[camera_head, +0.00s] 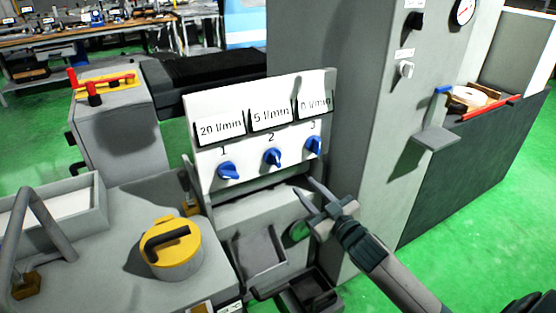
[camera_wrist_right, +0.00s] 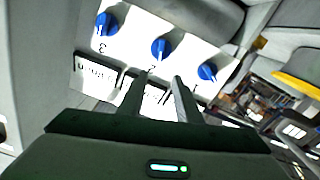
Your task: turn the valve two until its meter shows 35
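The white valve panel (camera_head: 246,178) stands in the middle of the head view with three blue valves numbered 1 to 3. Valve two (camera_head: 273,157) is the middle knob; its meter (camera_head: 270,116) above reads 5 l/min. Valve two also shows in the right wrist view (camera_wrist_right: 161,48), just beyond the fingertips. My right gripper (camera_head: 304,186) is below and right of valve two, in front of the panel. In the wrist view its two fingers (camera_wrist_right: 161,88) are apart with nothing held between them; they appear clear of the knob. My left gripper is not seen.
Valve one (camera_head: 228,171) has a meter reading 20 l/min, and valve three (camera_head: 313,145) one reading 0 l/min. A yellow round lid (camera_head: 183,255) with a black handle sits left below the panel. A grey cabinet (camera_head: 350,110) rises to the right.

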